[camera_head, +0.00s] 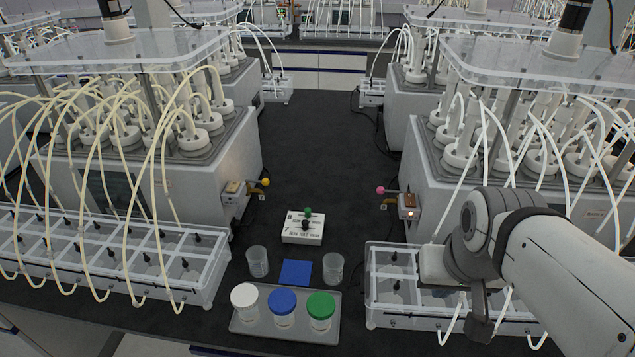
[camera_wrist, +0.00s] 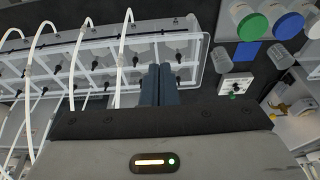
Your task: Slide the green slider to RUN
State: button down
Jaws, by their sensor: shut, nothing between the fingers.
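A small white control box (camera_head: 303,236) lies on the dark bench top between the two reactor rows. A green slider knob (camera_head: 308,211) stands at its far edge, with a dark knob (camera_head: 305,224) in front of it. The lettering on the box is too small to read surely, so I cannot tell which mark is RUN. In the wrist view the box (camera_wrist: 240,84) and green knob (camera_wrist: 234,95) show at the right. My gripper (camera_wrist: 160,70) is shut and empty, above the right tube rack, well apart from the box.
Two clear cups (camera_head: 257,262) (camera_head: 333,267) flank a blue pad (camera_head: 296,272) in front of the box. A tray (camera_head: 285,344) holds jars with white, blue and green lids. Valves with yellow (camera_head: 265,182) and pink (camera_head: 381,190) knobs stick out from the reactors. Bench behind the box is clear.

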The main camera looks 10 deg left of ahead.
aim_at(308, 210)
jog(key=c, duration=2.2)
grip_release()
